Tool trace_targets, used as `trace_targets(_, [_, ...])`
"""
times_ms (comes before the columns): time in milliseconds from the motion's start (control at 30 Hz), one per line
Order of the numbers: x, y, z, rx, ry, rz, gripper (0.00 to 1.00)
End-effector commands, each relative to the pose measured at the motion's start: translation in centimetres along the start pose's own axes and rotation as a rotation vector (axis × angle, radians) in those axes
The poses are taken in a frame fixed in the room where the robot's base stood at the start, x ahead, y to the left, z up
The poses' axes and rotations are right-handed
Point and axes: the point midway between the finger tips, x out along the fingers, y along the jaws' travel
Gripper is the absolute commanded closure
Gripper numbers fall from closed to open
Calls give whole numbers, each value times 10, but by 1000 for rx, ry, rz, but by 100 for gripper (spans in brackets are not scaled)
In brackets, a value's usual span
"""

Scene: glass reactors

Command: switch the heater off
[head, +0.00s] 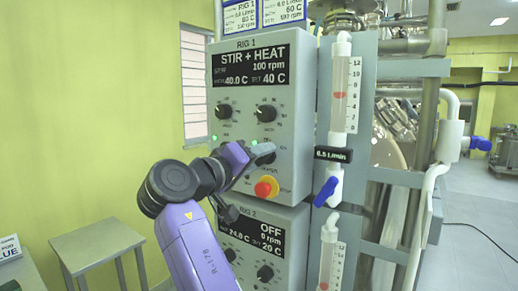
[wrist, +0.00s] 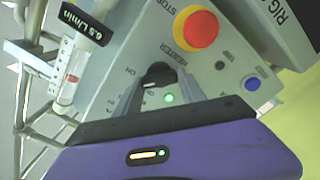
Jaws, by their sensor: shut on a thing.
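The RIG 1 control box (head: 230,125) shows "STIR + HEAT", 100 rpm and 40 C on its display (head: 250,66). My gripper (head: 264,151) is at the lower part of this box, and its arm hides some of the panel. In the wrist view my gripper (wrist: 157,84) has its two grey fingers on either side of the black heater knob (wrist: 158,72), shut on it. The word HEATER is printed beside the knob. A green lamp (wrist: 168,98) glows between the fingers. The knob's exact pointer direction is hard to tell.
The red stop button (wrist: 195,29) with its yellow collar is close beside the heater knob. A blue button (wrist: 252,84) is at the right. A flow meter (head: 345,95) with a blue valve (head: 326,191) stands right of the box. The RIG 2 box (head: 262,245), reading OFF, is below.

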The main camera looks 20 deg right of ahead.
Motion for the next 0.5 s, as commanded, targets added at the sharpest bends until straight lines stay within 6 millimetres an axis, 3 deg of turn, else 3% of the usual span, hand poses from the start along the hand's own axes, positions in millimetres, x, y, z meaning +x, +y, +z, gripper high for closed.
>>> trace_targets(500, [0, 2, -3, -472, 1, -1, 93])
